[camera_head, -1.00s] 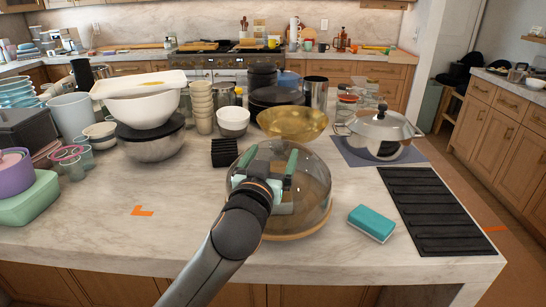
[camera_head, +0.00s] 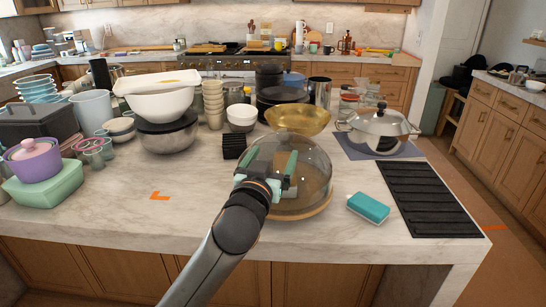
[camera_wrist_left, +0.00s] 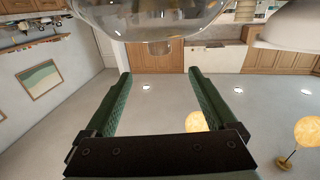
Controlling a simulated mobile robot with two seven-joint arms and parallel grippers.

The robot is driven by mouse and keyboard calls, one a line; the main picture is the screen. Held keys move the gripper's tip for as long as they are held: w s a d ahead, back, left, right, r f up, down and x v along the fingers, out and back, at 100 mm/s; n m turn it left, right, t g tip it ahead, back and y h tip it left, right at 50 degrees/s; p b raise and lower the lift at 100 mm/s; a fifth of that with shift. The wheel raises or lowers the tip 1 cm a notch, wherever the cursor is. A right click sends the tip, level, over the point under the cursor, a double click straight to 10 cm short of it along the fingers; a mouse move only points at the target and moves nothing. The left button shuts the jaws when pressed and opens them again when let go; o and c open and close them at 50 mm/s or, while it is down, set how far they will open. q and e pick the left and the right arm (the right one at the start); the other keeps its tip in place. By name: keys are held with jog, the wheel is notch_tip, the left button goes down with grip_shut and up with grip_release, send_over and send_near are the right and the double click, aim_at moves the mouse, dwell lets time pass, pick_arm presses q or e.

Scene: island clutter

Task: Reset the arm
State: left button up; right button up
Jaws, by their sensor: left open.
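My left gripper (camera_head: 272,170) reaches in from the bottom in the head view, its green-padded fingers pointing away from me. It overlaps the left part of a clear glass dome (camera_head: 316,168) on a round wooden base (camera_head: 302,213). In the left wrist view the two fingers (camera_wrist_left: 165,98) are spread wide with nothing between them. The dome's curved glass (camera_wrist_left: 150,15) shows just beyond the fingers at the top of that view. I cannot tell whether the gripper touches the glass. My right gripper is in neither view.
A teal sponge (camera_head: 368,207) and a black ridged mat (camera_head: 428,198) lie right of the dome. A gold bowl (camera_head: 299,119) and a lidded steel pot (camera_head: 378,132) stand behind. Bowls and cups crowd the left. The front-left marble counter (camera_head: 120,215) is mostly clear.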

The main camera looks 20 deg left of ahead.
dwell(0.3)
pick_arm(q)
jog(key=s+a+f+m+g, duration=0.15)
jog(key=s+f+g, duration=0.35)
jog(key=s+f, duration=0.75)
jog(key=s+a+f+g, duration=0.2)
jog(key=s+f+g, duration=0.3)
jog(key=s+f, duration=0.7)
jog(key=s+f+m+g+h, duration=0.1)
jog(key=s+f+g, duration=0.3)
jog(key=s+f, duration=0.45)
jog(key=w+d+f+t+h+p, duration=0.2)
jog(key=w+d+f+t+p, duration=0.1)
jog(key=d+f+t+p, duration=0.1)
jog(key=shift+w+d+f+t+h, duration=0.15)
jog(key=shift+d+f+t+h, duration=0.15)
jog(key=shift+f+t, duration=0.55)
jog(key=shift+f+g, duration=0.2)
jog(key=shift+g, duration=0.05)
